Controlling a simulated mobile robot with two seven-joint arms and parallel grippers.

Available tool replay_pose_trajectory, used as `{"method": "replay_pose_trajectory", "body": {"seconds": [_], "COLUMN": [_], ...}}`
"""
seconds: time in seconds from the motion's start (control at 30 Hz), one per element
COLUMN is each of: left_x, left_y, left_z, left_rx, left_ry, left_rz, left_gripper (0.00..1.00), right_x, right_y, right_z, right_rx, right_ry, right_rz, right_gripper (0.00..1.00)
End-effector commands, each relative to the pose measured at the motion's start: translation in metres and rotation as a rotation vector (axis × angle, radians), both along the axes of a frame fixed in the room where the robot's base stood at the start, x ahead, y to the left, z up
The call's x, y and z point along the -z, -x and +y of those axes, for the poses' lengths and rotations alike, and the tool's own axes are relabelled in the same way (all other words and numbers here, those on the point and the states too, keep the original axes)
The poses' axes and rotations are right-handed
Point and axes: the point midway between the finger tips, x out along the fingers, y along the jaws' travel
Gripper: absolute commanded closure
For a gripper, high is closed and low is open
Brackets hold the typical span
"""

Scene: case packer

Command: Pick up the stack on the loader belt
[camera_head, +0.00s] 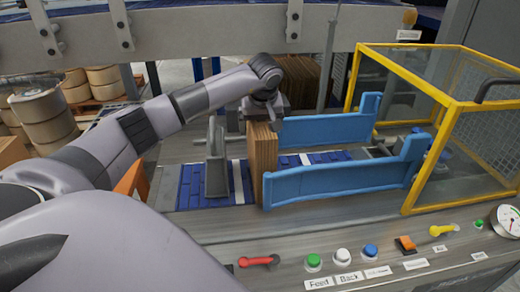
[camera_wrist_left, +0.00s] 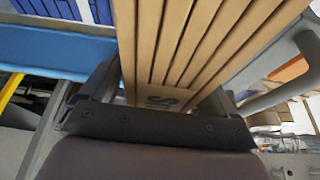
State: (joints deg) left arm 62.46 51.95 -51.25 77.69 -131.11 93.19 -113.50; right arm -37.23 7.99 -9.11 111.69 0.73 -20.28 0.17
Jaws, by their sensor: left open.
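The stack (camera_head: 263,165) is a set of flat brown cardboard pieces standing upright on the blue loader belt (camera_head: 192,186). Its right side is beside the ends of two blue guide rails (camera_head: 340,184). My left gripper (camera_head: 264,110) is at the top of the stack, coming from above. In the left wrist view the stack (camera_wrist_left: 200,45) lies between the two dark fingers of my left gripper (camera_wrist_left: 160,98), which are open around it. Contact with the fingers cannot be told. My right gripper is not in view.
A grey upright plate (camera_head: 216,165) stands left of the stack. More brown boards (camera_head: 308,82) stand behind. A yellow-framed cage (camera_head: 408,185) is at the right.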

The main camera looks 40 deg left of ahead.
Motion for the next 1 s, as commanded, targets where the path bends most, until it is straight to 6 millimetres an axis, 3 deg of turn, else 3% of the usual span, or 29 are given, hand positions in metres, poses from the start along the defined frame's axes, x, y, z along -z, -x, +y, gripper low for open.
{"method": "replay_pose_trajectory", "body": {"seconds": [0.47, 0.5, 0.53, 0.77, 1.0], "left_x": [0.0038, 0.0037, 0.0037, 0.0037, 0.0024], "left_y": [0.0003, 0.0002, 0.0002, 0.0002, -0.0002], "left_z": [0.0003, 0.0004, 0.0004, 0.0004, 0.0004], "left_rx": [-0.001, -0.001, -0.001, -0.001, -0.001], "left_ry": [0.0, 0.0, 0.0, 0.0, 0.0], "left_rz": [0.001, 0.001, 0.001, 0.001, -0.002], "left_gripper": [0.11, 0.14, 0.24, 0.99, 1.0], "right_x": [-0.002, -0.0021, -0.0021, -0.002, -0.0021], "right_y": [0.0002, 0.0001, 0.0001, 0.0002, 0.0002], "right_z": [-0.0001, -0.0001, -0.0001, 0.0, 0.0], "right_rx": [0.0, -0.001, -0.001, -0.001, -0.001], "right_ry": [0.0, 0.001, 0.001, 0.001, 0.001], "right_rz": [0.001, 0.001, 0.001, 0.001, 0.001], "right_gripper": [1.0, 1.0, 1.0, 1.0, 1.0]}}
